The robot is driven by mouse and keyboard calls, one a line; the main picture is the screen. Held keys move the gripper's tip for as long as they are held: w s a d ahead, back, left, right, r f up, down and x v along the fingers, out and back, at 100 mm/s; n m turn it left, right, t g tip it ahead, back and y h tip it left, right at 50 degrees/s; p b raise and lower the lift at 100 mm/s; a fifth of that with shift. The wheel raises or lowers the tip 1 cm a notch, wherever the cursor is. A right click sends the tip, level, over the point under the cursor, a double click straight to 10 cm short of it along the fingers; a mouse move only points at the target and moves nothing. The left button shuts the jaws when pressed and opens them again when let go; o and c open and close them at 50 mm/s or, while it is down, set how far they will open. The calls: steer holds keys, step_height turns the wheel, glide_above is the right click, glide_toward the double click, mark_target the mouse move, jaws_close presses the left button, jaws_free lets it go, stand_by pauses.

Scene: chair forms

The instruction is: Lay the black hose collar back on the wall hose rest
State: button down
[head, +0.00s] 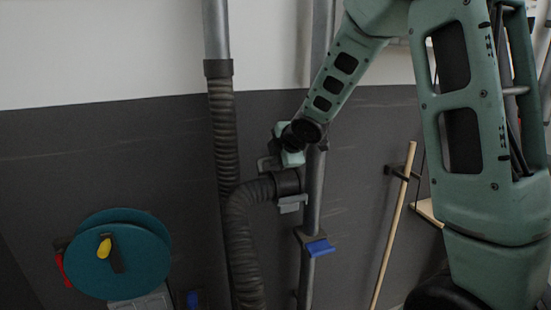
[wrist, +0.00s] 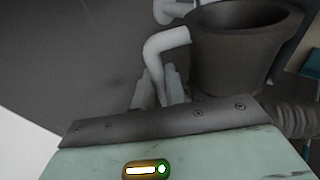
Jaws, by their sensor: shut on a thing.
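The black hose collar (head: 287,182) sits at the end of a ribbed black hose, its axis roughly level, in front of the grey pipe. In the wrist view the collar (wrist: 246,52) shows its wide round mouth. My gripper (head: 272,165) is just above the collar. In the wrist view its grey fingers (wrist: 158,90) are shut around a pale bent bar (wrist: 165,48) reaching the collar's side. A light grey bracket (head: 292,204), apparently the wall hose rest, is close under the collar; I cannot tell whether they touch.
The ribbed hose (head: 240,220) loops down at left beside another vertical pipe (head: 216,30). A blue-handled fitting (head: 320,247) is lower on the grey pipe (head: 313,190). A teal reel (head: 120,255) is lower left. A wooden pole (head: 395,225) leans at right.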

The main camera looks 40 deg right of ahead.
stand_by(0.4)
steer(key=c, duration=1.4)
jaws_free()
steer(key=shift+o, duration=0.2)
steer(key=p+v, duration=0.8)
steer(key=v, duration=0.9)
steer(key=shift+s, duration=0.2)
steer(key=shift+a+r, duration=0.1)
